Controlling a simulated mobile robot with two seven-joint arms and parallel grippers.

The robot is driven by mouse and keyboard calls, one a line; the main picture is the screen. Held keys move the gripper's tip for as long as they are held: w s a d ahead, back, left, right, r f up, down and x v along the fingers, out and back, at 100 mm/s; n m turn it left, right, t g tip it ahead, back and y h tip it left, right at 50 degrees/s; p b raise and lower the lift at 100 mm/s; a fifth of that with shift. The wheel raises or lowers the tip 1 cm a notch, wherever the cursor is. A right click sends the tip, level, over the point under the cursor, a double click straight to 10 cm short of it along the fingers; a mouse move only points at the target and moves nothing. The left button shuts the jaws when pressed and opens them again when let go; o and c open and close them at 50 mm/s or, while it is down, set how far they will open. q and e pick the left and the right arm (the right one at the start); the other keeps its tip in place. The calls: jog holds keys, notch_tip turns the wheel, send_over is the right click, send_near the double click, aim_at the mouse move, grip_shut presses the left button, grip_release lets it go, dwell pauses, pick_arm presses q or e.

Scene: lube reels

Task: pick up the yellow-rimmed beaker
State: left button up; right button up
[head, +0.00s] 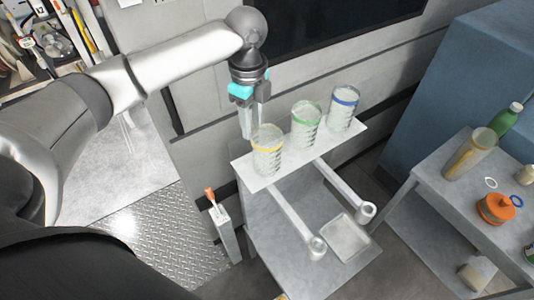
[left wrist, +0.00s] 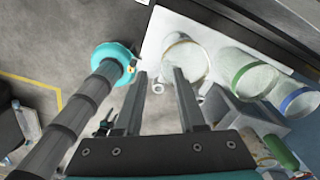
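The yellow-rimmed beaker (head: 267,152) stands upright at the near left end of a white shelf (head: 248,179), a clear ribbed cup with a yellow band near its top. My left gripper (head: 253,124) points down just above and behind its rim, fingers apart and empty. In the left wrist view, the beaker (left wrist: 186,62) is beyond the open fingers (left wrist: 162,82), mostly in line with the right finger, which partly overlaps it. I cannot tell the exact height gap. My right gripper is not clearly seen.
A green-rimmed beaker (head: 306,122) and a blue-rimmed beaker (head: 343,108) stand on the same shelf to the right, close by. A grey wall (head: 300,88) runs behind the shelf. A side table (head: 449,207) at right holds bottles and an orange container (head: 495,209).

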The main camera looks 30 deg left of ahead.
pick_arm(q)
notch_tip(320, 180, down, 8)
send_over(258, 173)
jog(key=shift+w+a+f, duration=0.1)
jog(key=shift+f, duration=2.7)
jog(key=shift+c, duration=0.3)
grip_shut()
